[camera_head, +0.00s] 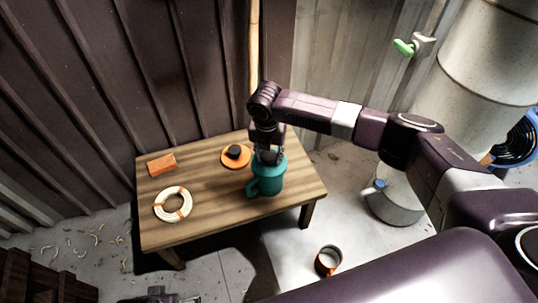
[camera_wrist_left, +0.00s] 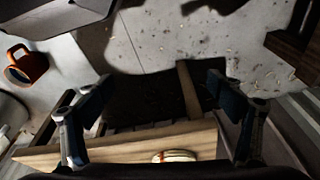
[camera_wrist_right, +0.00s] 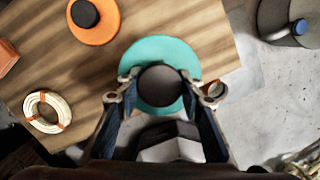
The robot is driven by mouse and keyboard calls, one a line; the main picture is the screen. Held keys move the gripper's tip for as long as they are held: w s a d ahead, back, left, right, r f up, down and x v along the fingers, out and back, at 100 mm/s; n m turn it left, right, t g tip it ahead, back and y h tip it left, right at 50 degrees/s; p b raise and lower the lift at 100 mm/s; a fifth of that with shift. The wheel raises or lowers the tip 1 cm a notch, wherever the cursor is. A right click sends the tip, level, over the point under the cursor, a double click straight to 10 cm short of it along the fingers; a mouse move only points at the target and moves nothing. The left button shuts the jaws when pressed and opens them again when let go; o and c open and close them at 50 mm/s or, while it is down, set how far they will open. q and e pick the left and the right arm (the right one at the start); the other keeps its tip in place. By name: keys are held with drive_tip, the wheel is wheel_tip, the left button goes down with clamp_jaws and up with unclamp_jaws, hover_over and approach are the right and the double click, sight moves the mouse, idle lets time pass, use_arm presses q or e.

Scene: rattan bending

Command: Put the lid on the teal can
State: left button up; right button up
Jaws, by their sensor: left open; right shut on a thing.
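The teal can (camera_head: 266,182), with a side handle, stands upright near the table's right front. My right gripper (camera_head: 268,152) is directly above it, pointing down. In the right wrist view, my right gripper (camera_wrist_right: 159,86) is shut on the dark knob of a round teal lid (camera_wrist_right: 160,49). The lid is over the can's top and hides its opening; I cannot tell whether it is seated. My left gripper (camera_wrist_left: 160,112) is open and empty, in front of the table; only part of it (camera_head: 160,294) shows at the head view's bottom edge.
On the wooden table (camera_head: 210,215) are an orange disc with a black knob (camera_head: 236,156), an orange block (camera_head: 161,165) and a pale coil ring (camera_head: 172,204). An orange mug (camera_head: 328,261) is on the floor. A grey can (camera_head: 393,205) stands right of the table.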

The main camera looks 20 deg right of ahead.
use_arm(q)
drive_tip(key=shift+s, duration=0.15)
use_arm(e)
drive_tip(key=shift+f, duration=0.1)
use_arm(q)
drive_tip(key=shift+r, duration=0.4)
use_arm(e)
drive_tip(key=shift+f, duration=0.25)
use_arm(q)
drive_tip(key=shift+r, duration=0.2)
use_arm(e)
drive_tip(key=shift+f, duration=0.15)
use_arm(q)
drive_tip(key=shift+w+r, duration=0.2)
use_arm(e)
drive_tip(key=shift+f, duration=0.1)
use_arm(q)
drive_tip(key=shift+r, duration=0.2)
use_arm(e)
drive_tip(key=shift+f, duration=0.1)
drive_tip(key=o, duration=2)
use_arm(q)
drive_tip(key=shift+s+f, duration=0.1)
drive_tip(key=shift+f, duration=0.1)
